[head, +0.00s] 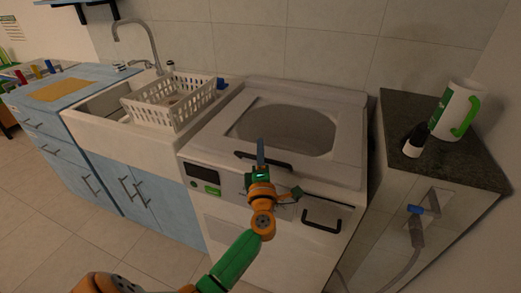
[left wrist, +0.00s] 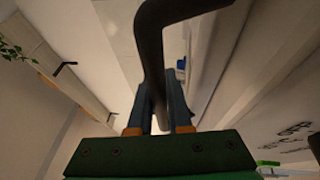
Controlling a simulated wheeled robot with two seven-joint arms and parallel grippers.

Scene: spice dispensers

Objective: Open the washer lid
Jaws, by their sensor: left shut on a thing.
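The white washer (head: 270,240) stands in the middle of the head view, with its lid (head: 345,165) on top. The lid has a large grey window and looks down flat. A black bar handle (head: 282,164) sits at the lid's front edge. My left gripper (head: 260,152) is at the left part of this handle, above the front panel. In the left wrist view the dark handle (left wrist: 152,45) runs down between the fingers (left wrist: 160,115), which are shut on it. My right gripper is in neither view.
A white dish rack (head: 170,105) and a sink with a faucet (head: 140,40) are left of the washer. A tiled wall is behind.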

